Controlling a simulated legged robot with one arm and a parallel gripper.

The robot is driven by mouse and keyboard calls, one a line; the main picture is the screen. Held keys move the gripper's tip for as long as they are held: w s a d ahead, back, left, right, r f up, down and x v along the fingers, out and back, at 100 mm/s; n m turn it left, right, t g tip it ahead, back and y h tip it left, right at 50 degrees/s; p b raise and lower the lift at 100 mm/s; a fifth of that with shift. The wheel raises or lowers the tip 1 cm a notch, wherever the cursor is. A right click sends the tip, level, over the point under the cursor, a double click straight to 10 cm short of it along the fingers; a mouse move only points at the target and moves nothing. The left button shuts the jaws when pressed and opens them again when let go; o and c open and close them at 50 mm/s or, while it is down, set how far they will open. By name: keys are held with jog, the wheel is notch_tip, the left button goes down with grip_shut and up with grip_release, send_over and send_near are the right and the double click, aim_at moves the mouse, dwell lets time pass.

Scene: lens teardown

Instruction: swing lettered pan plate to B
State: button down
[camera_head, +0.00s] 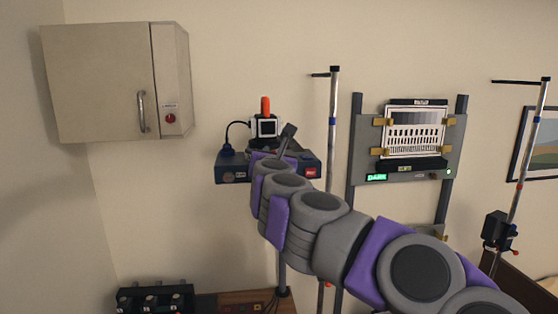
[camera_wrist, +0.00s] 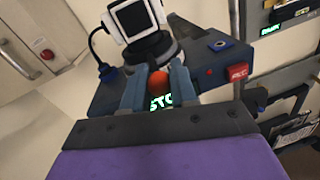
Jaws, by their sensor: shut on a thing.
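A blue-grey box (camera_head: 232,171) is mounted at the wall, and it also shows in the wrist view (camera_wrist: 106,92). A white-framed, dark-faced square device (camera_wrist: 133,18) stands on a dark round base (camera_wrist: 152,50) on top of it. My gripper (camera_wrist: 158,76) is shut on an orange-red round knob (camera_wrist: 159,83) at the box's front, one grey finger on each side. A green display (camera_wrist: 160,102) below the knob shows "STO", partly hidden. I cannot make out plate letters or the letter B. In the head view my arm hides the box front and gripper tips.
A red block (camera_wrist: 238,73) sits on the box's right end. A cable (camera_head: 228,132) loops at its left. A wall cabinet (camera_head: 97,82) hangs to the left. A pole (camera_head: 332,115) and a panel with a chart (camera_head: 414,130) stand to the right.

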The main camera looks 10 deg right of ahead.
jog(key=shift+a+h, duration=0.3)
jog(key=shift+a, duration=0.05)
jog(key=shift+m, duration=0.3)
jog(key=c, duration=0.9)
grip_release()
jog(key=shift+w+a, duration=0.1)
jog(key=s+a, duration=0.1)
jog(key=s, duration=0.4)
jog(key=s+a+b, duration=0.1)
jog(key=s, duration=0.5)
jog(key=s+a, duration=0.1)
jog(key=s, duration=0.5)
jog(key=shift+a+b, duration=0.25)
jog(key=shift+b, duration=0.1)
